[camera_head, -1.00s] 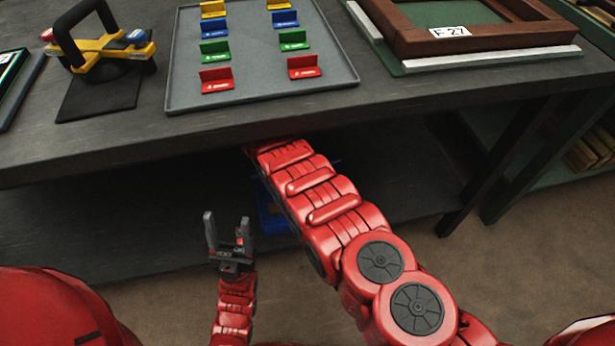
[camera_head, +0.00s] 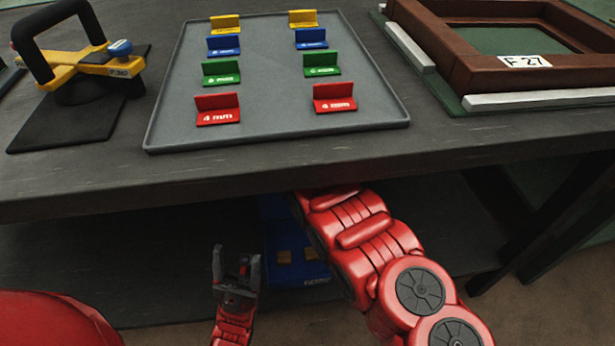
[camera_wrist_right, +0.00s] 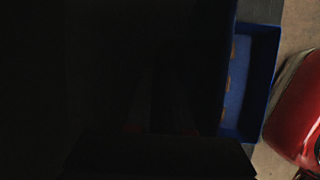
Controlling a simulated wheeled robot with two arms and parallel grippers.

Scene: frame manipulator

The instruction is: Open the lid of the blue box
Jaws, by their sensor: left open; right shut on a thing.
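The blue box (camera_head: 283,240) sits on the shelf under the table, partly hidden by my right arm. Tan blocks show inside it, so its near part is uncovered. The right wrist view shows its blue rim and inside (camera_wrist_right: 252,85) on the right. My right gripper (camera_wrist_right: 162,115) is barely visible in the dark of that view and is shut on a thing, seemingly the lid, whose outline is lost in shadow. In the head view it is hidden under the tabletop. My left gripper (camera_head: 236,268) is open and empty, fingers up, left of the box.
The tabletop edge (camera_head: 250,182) overhangs the shelf (camera_head: 170,260). On top are a grey tray (camera_head: 270,105) with several coloured holders, a yellow-and-black handled tool (camera_head: 90,65) on a dark mat, and a brown frame (camera_head: 480,70). Table legs stand at the right.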

